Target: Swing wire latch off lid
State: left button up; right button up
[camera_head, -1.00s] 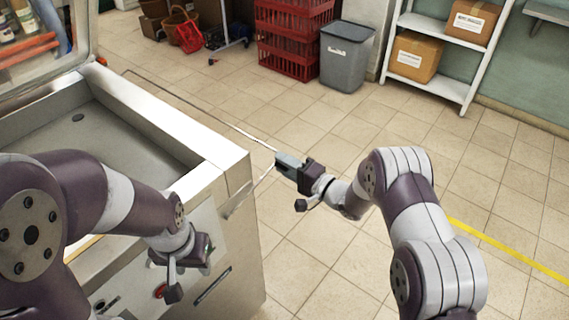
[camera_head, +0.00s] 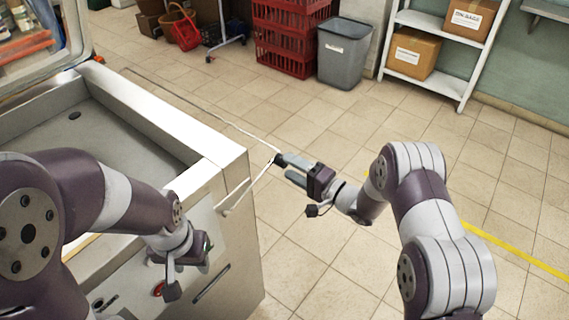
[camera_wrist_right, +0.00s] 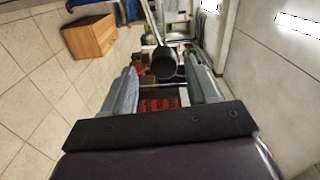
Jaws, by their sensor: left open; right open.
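The wire latch (camera_head: 247,187) is a thin pale wire frame standing out past the right side of a steel chest (camera_head: 231,163). Its outer corner carries a dark knob (camera_head: 277,159). In the right wrist view a dark round knob (camera_wrist_right: 165,62) on a grey rod shows between my right fingertips, and I cannot tell that they touch it. My right gripper (camera_head: 284,167) is open at that corner. My left gripper (camera_head: 196,262) is by the chest's front, away from the wire; its jaws are mostly hidden. A framed clear panel (camera_head: 84,42), seemingly the lid, stands raised at the left.
Red crates (camera_head: 290,38), a grey bin (camera_head: 345,55) and a white shelf (camera_head: 463,88) with cardboard boxes stand at the back. The tiled floor right of the chest is clear. A yellow line (camera_head: 515,249) crosses the floor at right.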

jog(key=v, duration=0.9)
jog(key=shift+s+d, duration=0.1)
